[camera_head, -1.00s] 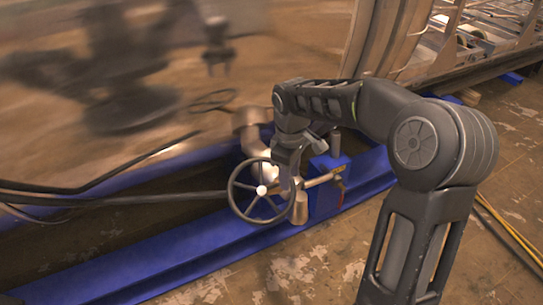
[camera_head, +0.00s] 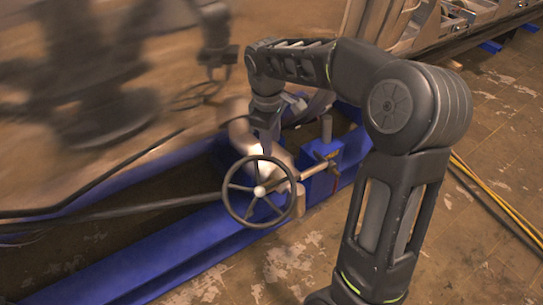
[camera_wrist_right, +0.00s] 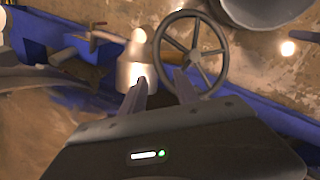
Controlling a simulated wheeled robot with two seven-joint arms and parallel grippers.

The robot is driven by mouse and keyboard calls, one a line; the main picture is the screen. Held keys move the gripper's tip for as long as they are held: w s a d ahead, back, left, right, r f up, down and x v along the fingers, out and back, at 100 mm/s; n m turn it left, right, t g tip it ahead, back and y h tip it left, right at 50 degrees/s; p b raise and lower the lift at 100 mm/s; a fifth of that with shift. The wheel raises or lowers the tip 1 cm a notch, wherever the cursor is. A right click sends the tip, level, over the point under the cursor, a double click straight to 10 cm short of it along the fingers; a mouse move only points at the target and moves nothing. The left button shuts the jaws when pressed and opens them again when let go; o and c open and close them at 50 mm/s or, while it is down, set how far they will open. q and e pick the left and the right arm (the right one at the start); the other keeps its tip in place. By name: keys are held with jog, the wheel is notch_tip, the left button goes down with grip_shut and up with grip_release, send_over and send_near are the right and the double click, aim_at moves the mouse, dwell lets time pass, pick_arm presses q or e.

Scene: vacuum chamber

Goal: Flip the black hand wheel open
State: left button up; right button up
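The black hand wheel (camera_head: 232,205) is a spoked ring with a pale hub, standing at the front of a metal valve by the blue frame. It also shows in the right wrist view (camera_wrist_right: 161,52), just beyond my fingers. My right gripper (camera_head: 265,132) is above and behind the wheel in the head view. In the right wrist view its two fingers (camera_wrist_right: 162,90) are apart with nothing held between them. The right fingertip lies over the wheel's lower left rim in that picture; whether it touches cannot be told. My left gripper is not in view.
The blue frame (camera_head: 150,262) runs under the valve. A blue block (camera_head: 322,178) with a handle stands right of the wheel. A blurred reflective wall (camera_head: 60,150) fills the left. Yellow cables (camera_head: 500,205) lie on the worn floor at right.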

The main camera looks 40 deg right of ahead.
aim_at(273, 159)
jog(key=f, duration=0.7)
jog(key=shift+w+d+f, duration=0.2)
jog(key=shift+d, duration=0.15)
jog(key=shift+c, duration=0.4)
grip_shut()
dwell(0.7)
